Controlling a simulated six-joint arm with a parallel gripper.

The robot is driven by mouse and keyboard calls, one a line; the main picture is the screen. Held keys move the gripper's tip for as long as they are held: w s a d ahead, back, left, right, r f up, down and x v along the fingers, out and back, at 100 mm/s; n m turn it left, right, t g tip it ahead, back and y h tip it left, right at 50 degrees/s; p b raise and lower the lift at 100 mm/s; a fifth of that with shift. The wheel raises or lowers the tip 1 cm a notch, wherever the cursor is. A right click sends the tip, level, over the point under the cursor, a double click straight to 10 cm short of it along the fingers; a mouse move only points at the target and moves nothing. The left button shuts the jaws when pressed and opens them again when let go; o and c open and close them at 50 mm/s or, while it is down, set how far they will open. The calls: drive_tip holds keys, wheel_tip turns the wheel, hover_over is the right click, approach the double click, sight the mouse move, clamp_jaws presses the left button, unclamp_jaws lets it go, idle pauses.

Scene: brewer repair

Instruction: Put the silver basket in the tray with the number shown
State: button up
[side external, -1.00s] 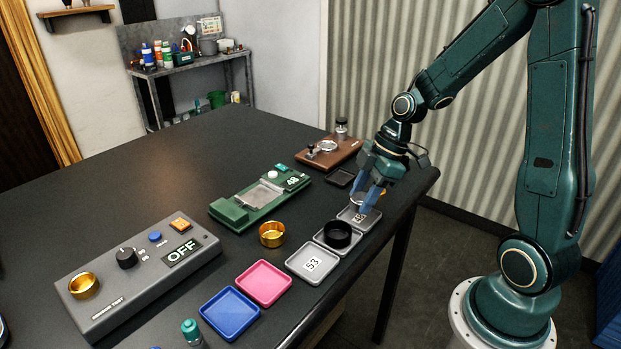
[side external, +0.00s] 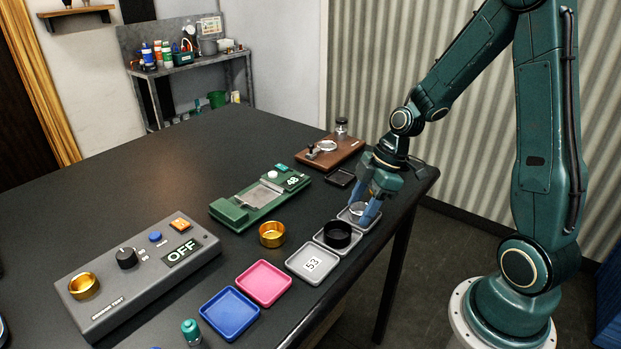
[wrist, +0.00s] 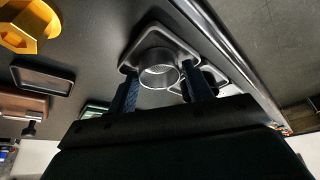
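The silver basket (side external: 357,208) is low in the rightmost grey tray (side external: 343,217), between the fingers of my gripper (side external: 364,207). In the wrist view the silver basket (wrist: 158,70) appears as a round metal cup inside the square tray (wrist: 128,62), with the gripper fingers (wrist: 160,85) close against both sides. The number on this tray is hidden by the basket. The green device (side external: 258,200) has a display reading 48 (side external: 292,180). A black basket (side external: 337,234) sits in the middle grey tray (side external: 332,248). The near grey tray (side external: 313,264) is empty and marked 53.
A gold basket (side external: 272,234) stands on the table beside the trays. Pink (side external: 263,283) and blue (side external: 229,314) trays are empty. A grey control box (side external: 137,277) reads OFF and holds another gold cup (side external: 84,286). A small dark tray (side external: 340,178) and brown board (side external: 328,151) lie behind my gripper.

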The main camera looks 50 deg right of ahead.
drive_tip(key=shift+r, duration=0.2)
drive_tip(key=v, duration=1.2)
idle(0.6)
drive_tip(key=s+a+r+m+t+h, duration=0.2)
drive_tip(key=s+a+r+m, duration=0.4)
drive_tip(key=s+a+m, duration=0.4)
drive_tip(key=shift+s+r+t+h, duration=0.4)
drive_tip(key=shift+s+h, duration=0.3)
drive_tip(key=shift+s, duration=0.2)
drive_tip(key=shift+a, duration=0.15)
idle(0.7)
